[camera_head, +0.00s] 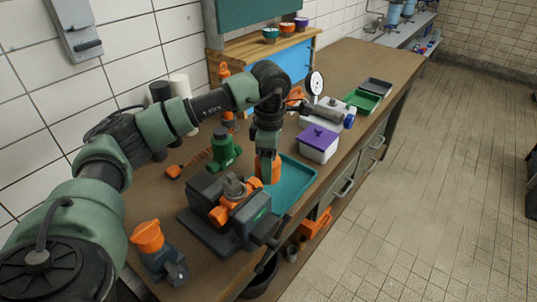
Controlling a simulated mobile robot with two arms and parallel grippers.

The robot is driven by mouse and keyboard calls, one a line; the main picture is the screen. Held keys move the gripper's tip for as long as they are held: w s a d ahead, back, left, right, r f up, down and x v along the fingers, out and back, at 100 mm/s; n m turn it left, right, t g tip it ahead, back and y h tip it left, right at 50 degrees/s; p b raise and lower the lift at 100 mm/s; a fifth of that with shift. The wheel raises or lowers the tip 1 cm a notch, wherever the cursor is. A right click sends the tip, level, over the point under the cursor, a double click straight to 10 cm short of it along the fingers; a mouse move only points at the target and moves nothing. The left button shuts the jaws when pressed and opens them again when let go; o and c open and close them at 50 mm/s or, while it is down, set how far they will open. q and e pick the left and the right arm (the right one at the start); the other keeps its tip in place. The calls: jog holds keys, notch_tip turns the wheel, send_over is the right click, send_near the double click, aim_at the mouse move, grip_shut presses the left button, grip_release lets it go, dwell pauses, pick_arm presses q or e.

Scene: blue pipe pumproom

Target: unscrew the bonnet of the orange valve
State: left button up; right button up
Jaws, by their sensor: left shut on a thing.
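The orange valve (226,210) sits in a dark vise (206,187) on the brown bench, with a grey part showing on its top. My left gripper (267,155) points down behind and to the right of the valve, apart from it. It is shut on an orange piece (268,169), held over the near-left end of a teal tray (296,184). I cannot tell whether this piece is the bonnet; the jaws hide its upper part. My right gripper is not in view.
A grey-blue fitting with an orange cap (148,236) stands at the front left. A green valve (224,149) stands behind the vise. Green and grey trays (363,100) lie farther back. The teal tray's right part looks clear.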

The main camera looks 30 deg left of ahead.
pick_arm(q)
notch_tip(320, 180, down, 7)
jog(key=b, duration=0.4)
jog(key=shift+b, duration=0.3)
jog(key=shift+f, duration=0.45)
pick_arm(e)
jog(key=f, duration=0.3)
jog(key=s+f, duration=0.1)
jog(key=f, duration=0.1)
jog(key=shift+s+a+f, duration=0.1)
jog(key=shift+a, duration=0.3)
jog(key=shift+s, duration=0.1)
pick_arm(q)
jog(key=o, duration=1.5)
jog(key=shift+c, duration=0.2)
jog(key=o, duration=0.3)
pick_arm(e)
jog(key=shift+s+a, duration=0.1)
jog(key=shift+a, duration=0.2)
pick_arm(q)
jog(key=shift+r, duration=0.1)
